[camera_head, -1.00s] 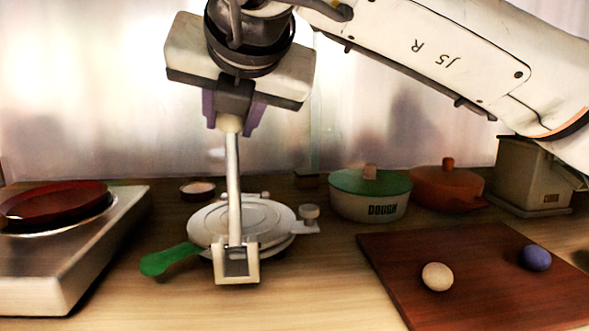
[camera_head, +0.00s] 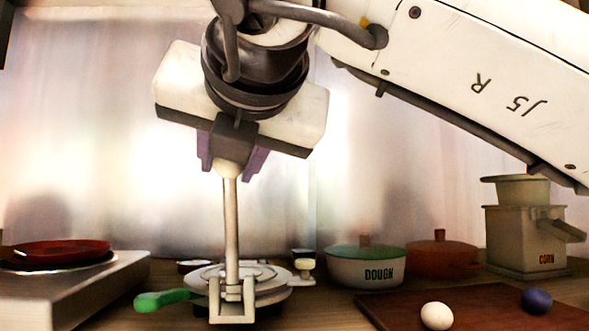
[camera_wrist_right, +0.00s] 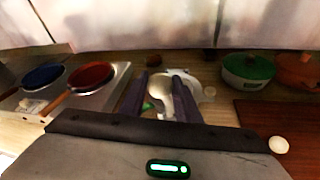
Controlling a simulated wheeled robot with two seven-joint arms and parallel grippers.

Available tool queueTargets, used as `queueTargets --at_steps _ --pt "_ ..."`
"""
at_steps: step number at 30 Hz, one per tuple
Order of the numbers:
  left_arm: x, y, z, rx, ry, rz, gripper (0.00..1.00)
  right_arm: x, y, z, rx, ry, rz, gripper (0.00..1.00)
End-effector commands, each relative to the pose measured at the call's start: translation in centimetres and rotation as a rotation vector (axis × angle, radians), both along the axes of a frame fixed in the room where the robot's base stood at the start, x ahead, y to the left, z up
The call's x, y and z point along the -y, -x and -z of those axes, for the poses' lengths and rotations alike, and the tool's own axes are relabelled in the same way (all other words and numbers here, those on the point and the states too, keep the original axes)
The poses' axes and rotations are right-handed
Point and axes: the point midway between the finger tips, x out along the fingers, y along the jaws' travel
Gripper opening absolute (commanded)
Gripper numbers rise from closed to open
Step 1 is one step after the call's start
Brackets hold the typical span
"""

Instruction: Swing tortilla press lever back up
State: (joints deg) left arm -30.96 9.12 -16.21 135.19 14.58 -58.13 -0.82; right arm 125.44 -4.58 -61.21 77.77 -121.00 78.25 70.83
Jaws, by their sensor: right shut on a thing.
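The tortilla press (camera_head: 272,289) stands on the counter with its round metal plates closed together. A green handle (camera_head: 162,299) sticks out to its left. The press lever (camera_head: 231,220) stands upright from the bracket at the front of the press. My right gripper (camera_head: 231,166) is shut on the pale knob at the lever's top. In the right wrist view, the two purple fingers (camera_wrist_right: 160,98) reach over the press (camera_wrist_right: 191,91), whose plates are partly hidden behind them. My left gripper is not in view.
A griddle (camera_head: 100,285) with a red pan (camera_head: 55,252) is at left. A green-lidded dough pot (camera_head: 365,270), an orange pot (camera_head: 441,262) and a corn mill (camera_head: 525,230) stand at right.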

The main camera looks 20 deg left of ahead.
Motion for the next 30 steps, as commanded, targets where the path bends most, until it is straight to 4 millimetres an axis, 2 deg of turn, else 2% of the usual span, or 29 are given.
queueTargets --at_steps 17,18,20,30 --pt "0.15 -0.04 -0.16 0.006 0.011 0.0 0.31 -0.4 0.3 0.46 -0.007 0.005 -0.013 0.0" --pt "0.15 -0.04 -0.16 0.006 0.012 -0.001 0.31 -0.39 0.29 0.46 -0.007 0.005 -0.013 0.36" --pt "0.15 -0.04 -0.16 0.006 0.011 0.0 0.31 -0.38 0.28 0.44 -0.006 0.004 -0.013 0.46" --pt "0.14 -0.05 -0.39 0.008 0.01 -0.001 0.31 -0.32 0.21 -0.06 -0.002 0.002 -0.01 0.47"
